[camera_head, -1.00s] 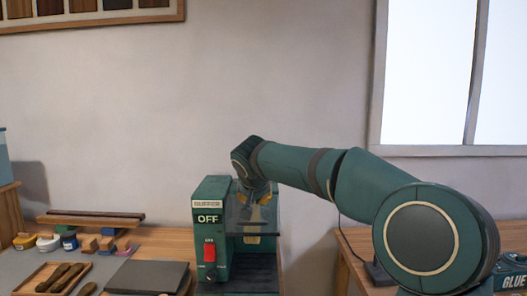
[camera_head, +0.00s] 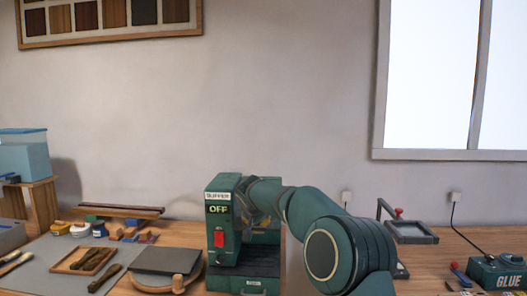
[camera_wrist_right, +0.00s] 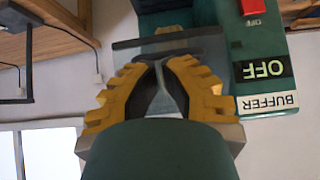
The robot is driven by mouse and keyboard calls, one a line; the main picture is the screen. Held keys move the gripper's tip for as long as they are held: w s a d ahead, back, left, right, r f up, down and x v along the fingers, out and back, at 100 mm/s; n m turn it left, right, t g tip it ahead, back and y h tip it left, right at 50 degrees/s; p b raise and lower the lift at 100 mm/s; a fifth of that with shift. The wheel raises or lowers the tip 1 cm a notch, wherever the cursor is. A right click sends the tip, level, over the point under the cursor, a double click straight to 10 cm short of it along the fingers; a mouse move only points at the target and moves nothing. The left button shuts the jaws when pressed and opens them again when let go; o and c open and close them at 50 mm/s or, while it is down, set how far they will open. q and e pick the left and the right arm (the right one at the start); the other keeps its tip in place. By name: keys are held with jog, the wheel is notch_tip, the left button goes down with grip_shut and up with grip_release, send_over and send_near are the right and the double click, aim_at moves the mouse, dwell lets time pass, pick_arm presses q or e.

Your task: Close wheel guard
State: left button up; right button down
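The green buffer machine (camera_head: 222,262) stands on the bench, with an OFF display and a red switch (camera_head: 219,238) on its front. Its smoky, see-through wheel guard (camera_head: 262,228) is beside the housing, partly hidden by my right arm. In the right wrist view the guard seems to be the dark grey plate (camera_wrist_right: 190,47) just beyond my fingertips. My right gripper (camera_wrist_right: 161,66) has its yellow fingers drawn together at the tips, close to the plate's edge; I cannot tell whether they touch. The wheel is not clearly visible. My left gripper is not in view.
A dark board (camera_head: 165,261) and a wooden tray of tools (camera_head: 86,261) lie left of the machine. A glue box (camera_head: 497,272) and a framed fixture (camera_head: 408,232) are on the right.

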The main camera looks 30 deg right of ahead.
jog(key=shift+w+d+f, duration=0.1)
jog(key=shift+w+f, duration=0.05)
jog(key=shift+f, duration=0.3)
jog(key=shift+w+d+f, duration=0.1)
jog(key=shift+w+f, duration=0.05)
jog(key=shift+f, duration=0.25)
jog(key=shift+r, duration=0.15)
